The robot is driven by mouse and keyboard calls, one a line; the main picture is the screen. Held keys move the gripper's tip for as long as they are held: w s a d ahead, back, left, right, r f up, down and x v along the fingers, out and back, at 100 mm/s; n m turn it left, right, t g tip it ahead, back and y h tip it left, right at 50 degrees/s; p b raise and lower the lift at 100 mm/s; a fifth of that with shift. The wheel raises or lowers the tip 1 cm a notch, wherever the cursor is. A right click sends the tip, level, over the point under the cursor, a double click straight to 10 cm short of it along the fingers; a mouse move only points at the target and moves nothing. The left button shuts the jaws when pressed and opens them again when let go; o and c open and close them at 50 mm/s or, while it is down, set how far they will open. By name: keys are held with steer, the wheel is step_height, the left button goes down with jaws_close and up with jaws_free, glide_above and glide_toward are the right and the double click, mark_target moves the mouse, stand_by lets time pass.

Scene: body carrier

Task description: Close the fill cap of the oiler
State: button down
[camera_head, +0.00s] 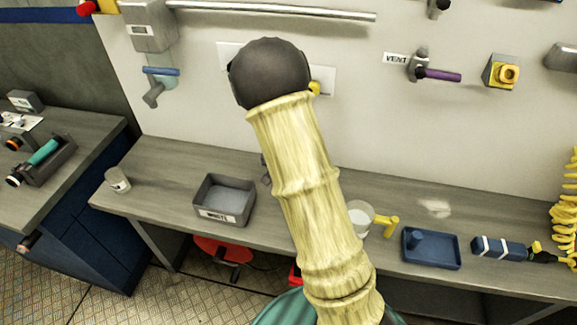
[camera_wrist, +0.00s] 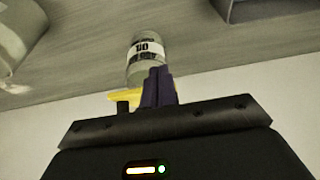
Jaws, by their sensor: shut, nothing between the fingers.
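The oiler (camera_wrist: 145,60) is a clear jar with a printed label, beyond my fingers in the wrist view. The word OIL on the label appears upside down there. A yellow part (camera_wrist: 124,96) shows beside my fingers at the near end of the jar; I cannot tell whether it is the cap or how it stands. My gripper (camera_wrist: 159,72) is shut and empty, its dark purple fingers overlapping the jar's lower right in the picture. I cannot tell whether they touch. In the head view my arm hides the gripper and most of the oiler; a small yellow part (camera_head: 314,88) shows beside my wrist.
Below on the bench are a grey WASTE tray (camera_head: 224,199), a small jar (camera_head: 117,180), a pale cup (camera_head: 360,214) and a blue tray (camera_head: 431,249). A rail (camera_head: 270,12) runs above.

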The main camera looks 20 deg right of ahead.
steer(key=shift+s+f+b, duration=0.25)
steer(key=shift+f+b, duration=0.15)
steer(key=shift+f, duration=0.55)
stand_by(0.5)
steer(key=shift+a, duration=0.1)
